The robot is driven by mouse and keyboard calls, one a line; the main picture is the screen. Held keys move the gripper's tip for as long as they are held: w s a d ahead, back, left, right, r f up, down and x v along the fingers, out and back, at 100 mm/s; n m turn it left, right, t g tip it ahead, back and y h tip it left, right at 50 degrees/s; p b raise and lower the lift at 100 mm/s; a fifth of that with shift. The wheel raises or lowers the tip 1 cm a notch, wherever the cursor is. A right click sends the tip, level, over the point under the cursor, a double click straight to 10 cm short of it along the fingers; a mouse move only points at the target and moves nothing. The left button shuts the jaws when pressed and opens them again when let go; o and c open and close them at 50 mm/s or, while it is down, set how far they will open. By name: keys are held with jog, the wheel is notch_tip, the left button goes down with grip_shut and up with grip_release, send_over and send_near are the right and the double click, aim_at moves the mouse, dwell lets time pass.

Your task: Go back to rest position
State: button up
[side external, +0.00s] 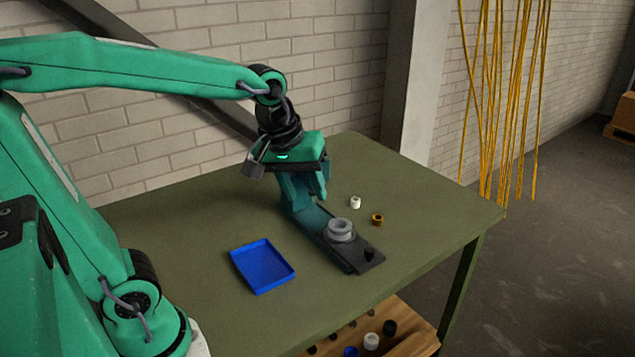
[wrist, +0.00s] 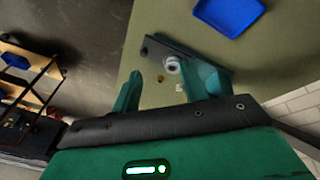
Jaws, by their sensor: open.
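My gripper (side external: 305,195) points down above the far end of the dark chassis plate (side external: 357,262) on the green table. Its fingers are apart in the wrist view (wrist: 165,88), with nothing seen between their tips. A grey ring-shaped part (side external: 341,230) sits on the chassis plate, and a small black knob (side external: 369,254) stands at the plate's near end. The grey part also shows in the wrist view (wrist: 172,65), beyond the fingers. The far end of the plate is partly hidden by my gripper.
A blue tray (side external: 262,266), looking empty, lies left of the chassis. A small white part (side external: 355,202) and an orange-brown ring (side external: 377,219) lie on the table to the right. A lower wooden shelf (side external: 410,325) holds several small parts. A brick wall (side external: 330,60) stands behind.

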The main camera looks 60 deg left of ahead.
jog(key=s+m+t, duration=0.2)
jog(key=s+m, duration=0.5)
jog(key=s, duration=0.2)
jog(key=shift+a+f+m, duration=0.25)
jog(key=shift+m, duration=0.05)
